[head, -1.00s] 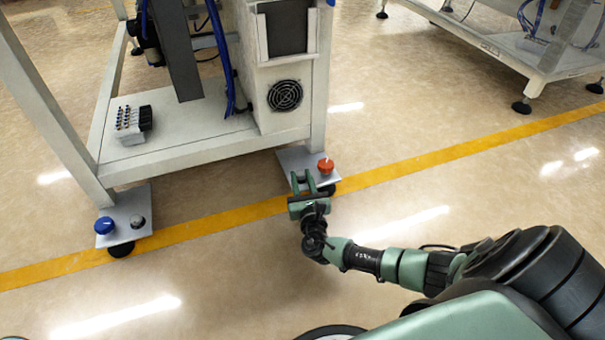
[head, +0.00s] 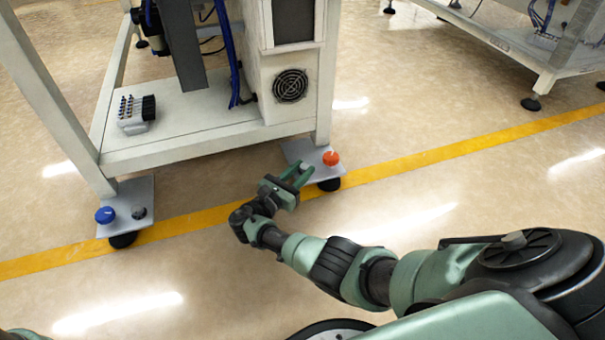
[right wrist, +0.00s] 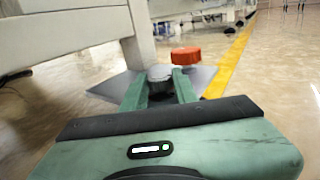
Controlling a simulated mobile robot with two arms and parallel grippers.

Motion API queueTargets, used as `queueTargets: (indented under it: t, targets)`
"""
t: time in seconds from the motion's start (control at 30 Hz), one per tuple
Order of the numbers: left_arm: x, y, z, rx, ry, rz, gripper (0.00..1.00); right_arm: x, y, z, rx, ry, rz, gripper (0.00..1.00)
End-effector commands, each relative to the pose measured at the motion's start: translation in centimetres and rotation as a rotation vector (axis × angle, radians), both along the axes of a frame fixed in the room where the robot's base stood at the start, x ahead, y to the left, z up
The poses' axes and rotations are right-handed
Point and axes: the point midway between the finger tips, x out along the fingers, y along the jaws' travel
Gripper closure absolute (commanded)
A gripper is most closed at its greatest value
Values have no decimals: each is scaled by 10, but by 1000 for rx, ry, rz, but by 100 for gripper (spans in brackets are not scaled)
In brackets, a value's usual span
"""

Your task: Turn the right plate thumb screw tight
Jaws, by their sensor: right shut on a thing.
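The right plate (head: 323,174) is a flat grey metal foot plate under the right front leg of the white machine frame. It carries a red knob (head: 331,158) and a grey thumb screw (right wrist: 160,72). The red knob (right wrist: 186,56) is just beyond, apart from the fingers. In the head view the fingers largely hide the screw. My left gripper is not in view.
The left plate (head: 139,188) carries a blue knob (head: 105,215) and a dark grey screw (head: 139,213). The frame's right leg (right wrist: 137,35) rises close by the gripper. A yellow floor line (head: 440,158) runs past the plates. The floor in front is clear.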

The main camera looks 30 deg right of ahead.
Motion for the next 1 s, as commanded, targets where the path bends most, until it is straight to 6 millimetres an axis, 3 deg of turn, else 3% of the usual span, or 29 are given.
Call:
queueTargets:
  t: [0.9,0.93,1.0]
  targets:
    - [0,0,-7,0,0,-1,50,1,-1,0,1,-1,-105,100]
    - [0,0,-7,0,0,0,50,1,-1,0,1,-1,-105,69]
    - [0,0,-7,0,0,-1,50,2,-1,0,1,-1,-104,50]
